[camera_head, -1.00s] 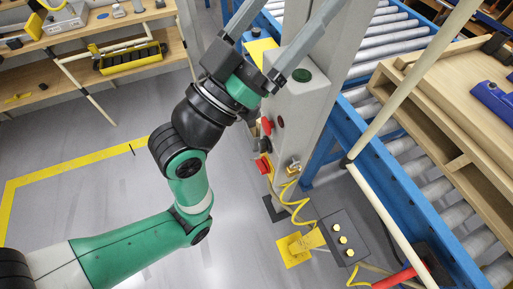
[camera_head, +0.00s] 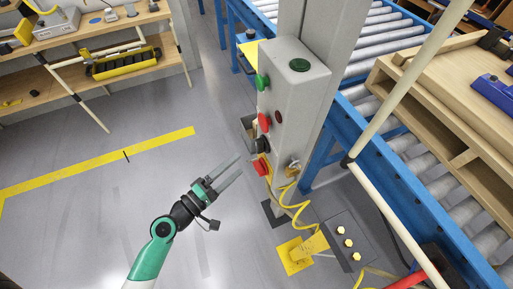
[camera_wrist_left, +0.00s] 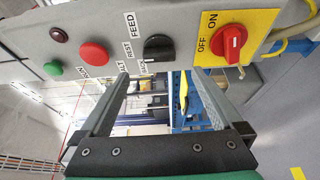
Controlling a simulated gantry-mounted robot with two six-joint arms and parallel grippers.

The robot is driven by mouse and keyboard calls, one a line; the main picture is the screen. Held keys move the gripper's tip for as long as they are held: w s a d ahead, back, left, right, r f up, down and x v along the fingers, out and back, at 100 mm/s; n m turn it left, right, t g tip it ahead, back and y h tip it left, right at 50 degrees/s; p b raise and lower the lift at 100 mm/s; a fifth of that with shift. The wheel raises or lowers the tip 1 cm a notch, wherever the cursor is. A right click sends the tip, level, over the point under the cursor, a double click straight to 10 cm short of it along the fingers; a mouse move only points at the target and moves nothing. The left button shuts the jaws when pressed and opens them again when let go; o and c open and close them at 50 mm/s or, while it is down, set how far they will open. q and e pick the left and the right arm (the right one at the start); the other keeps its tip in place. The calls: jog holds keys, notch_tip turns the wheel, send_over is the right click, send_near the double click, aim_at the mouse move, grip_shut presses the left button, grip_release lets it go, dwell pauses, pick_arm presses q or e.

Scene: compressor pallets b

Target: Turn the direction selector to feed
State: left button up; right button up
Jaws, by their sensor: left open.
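The direction selector is a black rotary knob (camera_wrist_left: 158,47) on the grey control box in the left wrist view, near a FEED label (camera_wrist_left: 132,26). I cannot tell which label it points to. In the head view the knob (camera_head: 262,145) shows small on the box's left side. My left gripper (camera_head: 240,165) is open and empty, to the left of the box and apart from it. In the left wrist view its fingertips (camera_wrist_left: 153,76) lie just below the knob, one on each side. My right gripper is not in view.
The grey control box (camera_head: 292,95) also carries a red button (camera_wrist_left: 94,55), a green button (camera_wrist_left: 53,68) and a red ON/OFF switch (camera_wrist_left: 230,42) on a yellow plate beside the knob. Yellow cable (camera_head: 290,205) hangs below. A blue roller conveyor (camera_head: 400,190) stands right; floor left is clear.

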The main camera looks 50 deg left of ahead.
aim_at(257, 149)
pick_arm(q)
jog(key=w, duration=0.9)
jog(key=shift+w+a+p, duration=0.15)
jog(key=shift+p, duration=0.2)
jog(key=c, duration=1.3)
jog(key=shift+f+b, duration=0.1)
jog(key=shift+b, duration=0.45)
jog(key=m+t+b, duration=0.1)
jog(key=m+b, duration=0.2)
jog(key=b, duration=0.2)
jog(key=m+t+h+b, duration=0.1)
jog(key=m+b, duration=0.2)
jog(key=b, duration=0.3)
jog(key=m+t+h+b, duration=0.1)
jog(key=m+b, duration=0.2)
jog(key=b, duration=0.2)
jog(key=shift+f+b, duration=0.3)
jog(key=shift+b, duration=0.1)
jog(key=shift+a+r+m+b, duration=0.1)
jog(key=shift+r+m+b, duration=0.1)
jog(key=shift+m+b, duration=0.4)
